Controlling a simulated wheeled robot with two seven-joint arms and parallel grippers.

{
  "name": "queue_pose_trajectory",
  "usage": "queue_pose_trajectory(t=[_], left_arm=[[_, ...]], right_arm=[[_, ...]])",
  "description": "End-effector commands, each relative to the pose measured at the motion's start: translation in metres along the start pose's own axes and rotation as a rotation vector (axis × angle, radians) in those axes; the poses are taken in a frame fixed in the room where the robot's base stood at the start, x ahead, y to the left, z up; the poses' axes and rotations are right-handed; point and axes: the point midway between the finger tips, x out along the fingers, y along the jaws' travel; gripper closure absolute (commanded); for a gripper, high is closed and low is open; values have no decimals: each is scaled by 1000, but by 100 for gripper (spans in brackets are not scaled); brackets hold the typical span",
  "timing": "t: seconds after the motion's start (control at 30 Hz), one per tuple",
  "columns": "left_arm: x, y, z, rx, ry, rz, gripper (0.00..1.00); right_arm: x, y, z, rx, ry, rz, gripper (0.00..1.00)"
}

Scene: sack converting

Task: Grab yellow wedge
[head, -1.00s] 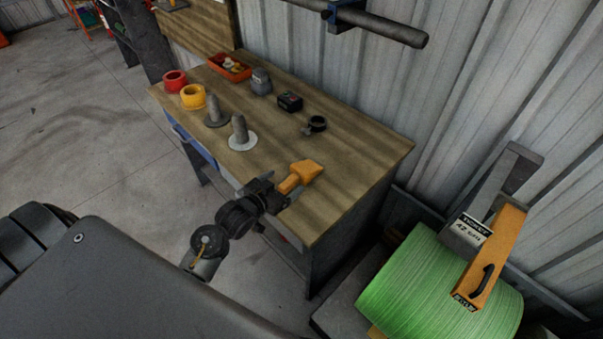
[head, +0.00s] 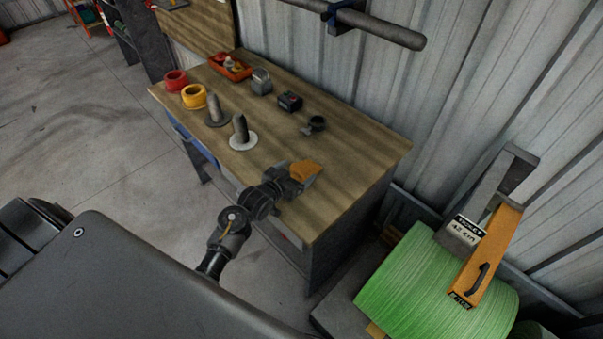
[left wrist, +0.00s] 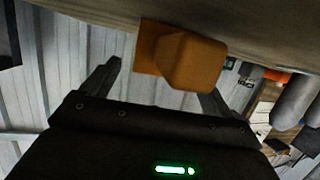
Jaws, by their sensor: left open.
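The yellow wedge (head: 306,170), orange-yellow in colour, lies on the wooden workbench (head: 350,150) near its front right part. My left gripper (head: 300,180) is at the wedge, and its fingers cover part of it in the head view. In the left wrist view the wedge (left wrist: 185,58) shows close up between the two spread fingers (left wrist: 155,85). The left gripper is open, and I cannot tell whether a finger touches the wedge. My right gripper is not in view.
On the bench stand two grey posts (head: 240,132), yellow (head: 194,97) and red (head: 175,80) rings, an orange tray (head: 231,67), a dark box (head: 289,101) and a black clamp-like item (head: 315,124). A green roll (head: 430,285) stands right of the bench. The bench's right end is clear.

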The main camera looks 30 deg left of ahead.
Motion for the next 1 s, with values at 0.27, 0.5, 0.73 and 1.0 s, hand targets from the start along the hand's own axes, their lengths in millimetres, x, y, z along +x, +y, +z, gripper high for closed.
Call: queue_pose_trajectory(t=[0.27, 0.5, 0.73, 1.0], left_arm=[[0, 0, 0, 0, 0, 0, 42], [0, 0, -1, 0, 2, 0, 68], [0, 0, -2, 0, 2, 0, 68], [-6, 0, -21, 3, 6, 1, 68]], right_arm=[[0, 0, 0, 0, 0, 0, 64], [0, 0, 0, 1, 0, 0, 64], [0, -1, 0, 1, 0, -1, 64], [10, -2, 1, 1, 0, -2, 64]])
